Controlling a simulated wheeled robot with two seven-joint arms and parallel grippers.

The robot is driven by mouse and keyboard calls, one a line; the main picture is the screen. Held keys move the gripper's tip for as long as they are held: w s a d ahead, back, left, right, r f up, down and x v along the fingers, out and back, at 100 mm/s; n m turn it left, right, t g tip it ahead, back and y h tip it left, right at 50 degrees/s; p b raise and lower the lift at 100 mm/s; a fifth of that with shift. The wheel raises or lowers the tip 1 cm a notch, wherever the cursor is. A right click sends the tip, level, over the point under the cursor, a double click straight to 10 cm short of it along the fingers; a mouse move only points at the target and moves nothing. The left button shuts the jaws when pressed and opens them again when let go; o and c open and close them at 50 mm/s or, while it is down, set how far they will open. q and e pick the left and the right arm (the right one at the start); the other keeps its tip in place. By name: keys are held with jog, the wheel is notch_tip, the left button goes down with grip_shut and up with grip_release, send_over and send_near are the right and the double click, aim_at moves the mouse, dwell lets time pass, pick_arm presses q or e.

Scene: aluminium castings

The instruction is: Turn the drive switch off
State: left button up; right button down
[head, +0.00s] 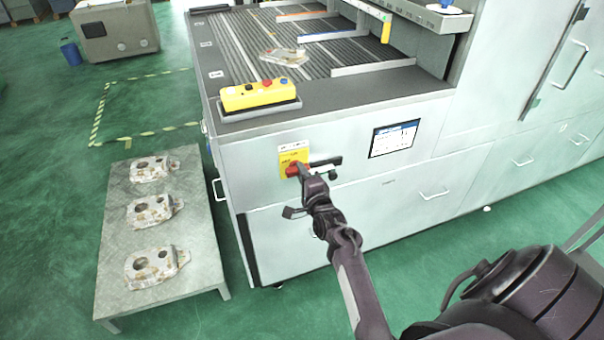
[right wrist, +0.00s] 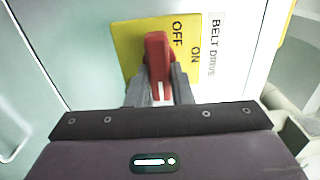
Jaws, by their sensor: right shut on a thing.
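The drive switch has a red handle (right wrist: 157,48) on a yellow plate (right wrist: 126,43) marked OFF and ON, beside a white label reading BELT DRIVE (right wrist: 214,45). In the right wrist view the handle runs up the picture, its upper end beside the word OFF. In the head view the yellow plate (head: 285,158) is on the machine's front, with the red handle (head: 291,170) partly hidden by my gripper. My right gripper (head: 302,174) is at the switch; its fingers (right wrist: 160,92) are shut on the handle from both sides. My left gripper is not in view.
A yellow button box (head: 250,97) sits on the machine's ledge above the switch. A screen (head: 394,138) is to the right. A low table (head: 112,225) with several castings stands at the left.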

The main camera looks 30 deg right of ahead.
jog(key=c, duration=1.3)
grip_release()
jog(key=p+v, duration=0.5)
jog(key=v, duration=0.2)
jog(key=shift+s+a, duration=0.1)
jog(key=shift+s, duration=0.3)
